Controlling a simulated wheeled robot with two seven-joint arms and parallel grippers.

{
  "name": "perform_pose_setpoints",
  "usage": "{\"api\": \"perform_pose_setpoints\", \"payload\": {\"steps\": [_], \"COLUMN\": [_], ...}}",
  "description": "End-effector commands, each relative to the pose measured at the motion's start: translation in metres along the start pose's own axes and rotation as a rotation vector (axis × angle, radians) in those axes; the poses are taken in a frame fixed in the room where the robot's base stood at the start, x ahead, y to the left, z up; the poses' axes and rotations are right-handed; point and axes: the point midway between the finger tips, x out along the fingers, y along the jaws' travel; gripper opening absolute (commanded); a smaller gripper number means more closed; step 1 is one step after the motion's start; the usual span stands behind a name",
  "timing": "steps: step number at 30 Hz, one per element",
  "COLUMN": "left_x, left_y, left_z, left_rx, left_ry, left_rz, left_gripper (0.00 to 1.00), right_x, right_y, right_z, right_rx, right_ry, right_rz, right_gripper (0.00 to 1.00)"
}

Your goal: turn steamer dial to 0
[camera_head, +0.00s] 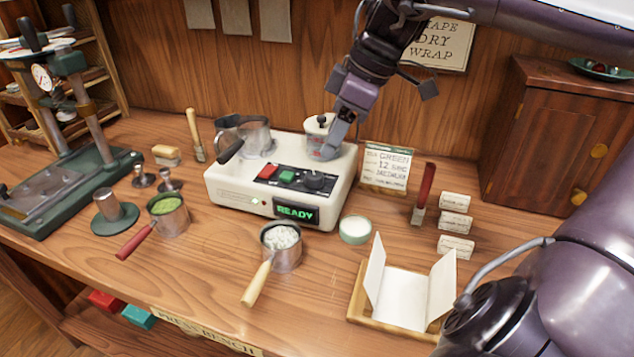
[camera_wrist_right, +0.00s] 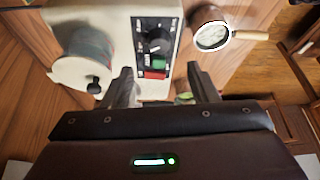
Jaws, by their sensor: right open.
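The steamer (camera_head: 233,187) is a cream box on the bench with a green READY display (camera_head: 296,213). Its black dial (camera_head: 314,181) sits on the dark front panel beside a green and a red button. In the right wrist view the dial (camera_wrist_right: 156,43) shows upright beyond the fingers, roughly between them; its setting is too small to read. My right gripper (camera_head: 331,148) is above the back right of the steamer, by the white lidded pot (camera_head: 318,123), fingers down. In the wrist view the gripper (camera_wrist_right: 163,84) is open and empty, apart from the dial. My left gripper is not seen.
A metal cup (camera_head: 252,134) stands on the steamer's left. Two handled cups, of green powder (camera_head: 166,207) and white bits (camera_head: 283,240), stand in front. A recipe card (camera_head: 386,167) stands to the right. A paper-lined tray (camera_head: 401,300) lies front right.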

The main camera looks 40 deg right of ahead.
Motion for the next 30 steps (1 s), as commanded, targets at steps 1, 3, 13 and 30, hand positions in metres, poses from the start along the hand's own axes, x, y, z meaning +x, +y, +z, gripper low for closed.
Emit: {"api": "perform_pose_setpoints", "payload": {"steps": [1,3,13,30], "left_x": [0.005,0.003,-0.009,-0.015], "left_y": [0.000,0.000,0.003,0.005], "left_z": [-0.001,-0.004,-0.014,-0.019], "left_rx": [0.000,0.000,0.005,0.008], "left_ry": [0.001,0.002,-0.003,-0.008], "left_rz": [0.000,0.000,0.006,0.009], "left_gripper": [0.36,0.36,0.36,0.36], "right_x": [0.007,0.011,0.059,0.083], "right_y": [0.000,0.000,-0.001,0.000], "right_z": [0.003,0.003,0.003,0.002], "right_rx": [0.001,0.002,0.001,0.000], "right_ry": [0.000,-0.001,-0.003,0.000], "right_rz": [0.001,0.000,-0.002,0.001], "right_gripper": [0.53,0.53,0.53,0.48]}}
